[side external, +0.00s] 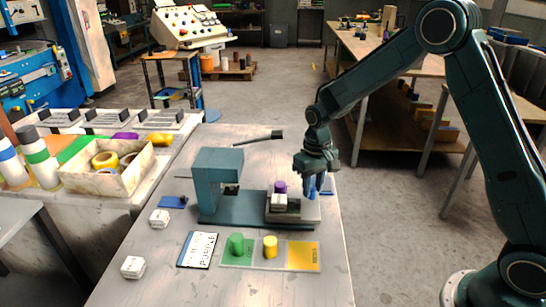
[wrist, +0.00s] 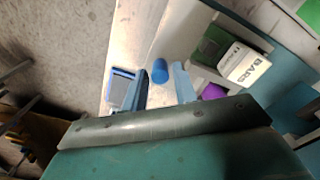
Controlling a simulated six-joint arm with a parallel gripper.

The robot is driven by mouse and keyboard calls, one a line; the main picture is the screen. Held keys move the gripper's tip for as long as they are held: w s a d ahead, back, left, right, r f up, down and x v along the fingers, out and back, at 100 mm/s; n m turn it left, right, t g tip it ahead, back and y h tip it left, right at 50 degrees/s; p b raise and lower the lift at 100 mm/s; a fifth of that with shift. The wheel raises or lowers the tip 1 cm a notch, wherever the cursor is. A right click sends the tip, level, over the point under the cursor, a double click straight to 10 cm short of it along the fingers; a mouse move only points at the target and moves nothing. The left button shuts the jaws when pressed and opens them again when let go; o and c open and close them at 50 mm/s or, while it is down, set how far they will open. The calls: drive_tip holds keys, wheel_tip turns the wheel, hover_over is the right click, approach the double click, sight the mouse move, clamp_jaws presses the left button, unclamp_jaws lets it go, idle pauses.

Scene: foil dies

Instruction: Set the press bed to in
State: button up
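The teal press (side external: 218,170) stands on the table with its long base running to the right. The grey bed (side external: 292,210) sits at the right end of that base, clear of the press head. On the bed are a white block (side external: 279,201) and a purple die (side external: 280,187); the wrist view shows the block (wrist: 243,66), lettered "BARS", and the purple die (wrist: 213,92). My gripper (side external: 313,182) points down at the right end of the bed. Its blue fingers are apart, with a blue cylinder (wrist: 159,72) showing between them; I cannot tell whether they touch it.
White blocks (side external: 159,218) lie left. A dark-handled tool (side external: 258,137) lies behind.

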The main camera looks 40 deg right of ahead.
sight(282, 185)
drive_tip(key=shift+f, duration=0.1)
drive_tip(key=shift+c, duration=0.2)
clamp_jaws()
drive_tip(key=shift+w+a, duration=2.9)
drive_tip(key=shift+w, duration=0.1)
drive_tip(key=shift+o, duration=0.2)
unclamp_jaws()
wheel_tip(282, 185, up, 14)
